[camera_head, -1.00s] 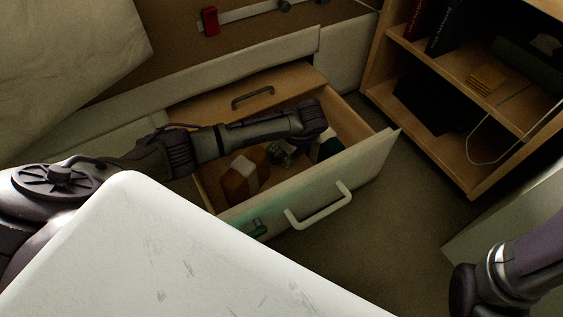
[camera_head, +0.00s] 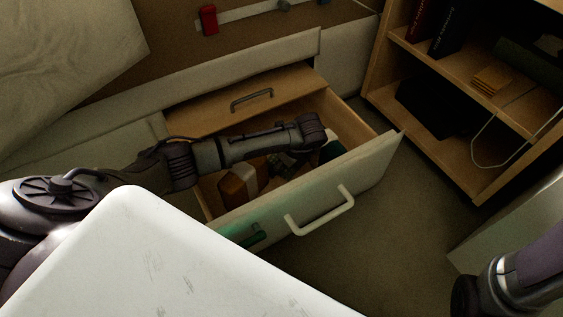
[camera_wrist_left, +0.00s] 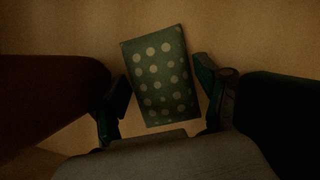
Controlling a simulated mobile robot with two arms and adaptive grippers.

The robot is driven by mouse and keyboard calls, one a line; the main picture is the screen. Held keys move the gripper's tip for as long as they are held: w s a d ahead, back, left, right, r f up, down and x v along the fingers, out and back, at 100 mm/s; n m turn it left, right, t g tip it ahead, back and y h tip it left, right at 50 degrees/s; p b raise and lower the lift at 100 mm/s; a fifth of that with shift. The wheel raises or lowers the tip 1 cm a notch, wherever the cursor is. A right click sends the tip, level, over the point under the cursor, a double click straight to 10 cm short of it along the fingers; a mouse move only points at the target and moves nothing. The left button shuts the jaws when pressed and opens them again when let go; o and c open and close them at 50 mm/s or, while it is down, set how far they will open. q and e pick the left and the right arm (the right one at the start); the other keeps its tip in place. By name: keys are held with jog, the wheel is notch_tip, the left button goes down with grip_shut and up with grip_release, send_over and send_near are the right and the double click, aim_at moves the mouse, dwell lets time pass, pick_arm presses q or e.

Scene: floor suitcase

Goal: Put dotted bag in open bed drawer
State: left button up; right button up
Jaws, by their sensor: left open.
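The dotted bag (camera_wrist_left: 160,75), dark green with pale dots, lies between my left gripper's fingers in the left wrist view, over a tan wooden surface. My left gripper (camera_wrist_left: 161,88) is open, with a finger on either side of the bag and small gaps showing. The bed drawer (camera_head: 370,165) is pulled open in the head view, with a white front and handle. My left arm reaches across it, and the gripper (camera_head: 284,163) points down inside, mostly dark and hidden. The bag cannot be made out in the head view. My right arm shows at lower right; its gripper is out of frame.
A brown-orange box (camera_head: 238,185) stands in the drawer, left of the gripper. A wooden shelf (camera_head: 440,145) stands to the right. A white surface (camera_head: 170,265) fills the lower left foreground.

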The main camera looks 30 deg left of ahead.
pick_arm(q)
jog(key=p+v, duration=0.8)
jog(key=v, duration=0.3)
jog(key=shift+a, duration=0.1)
jog(key=shift+d+r+p, duration=0.35)
jog(key=shift+r+p, duration=0.2)
jog(key=shift+r, duration=0.05)
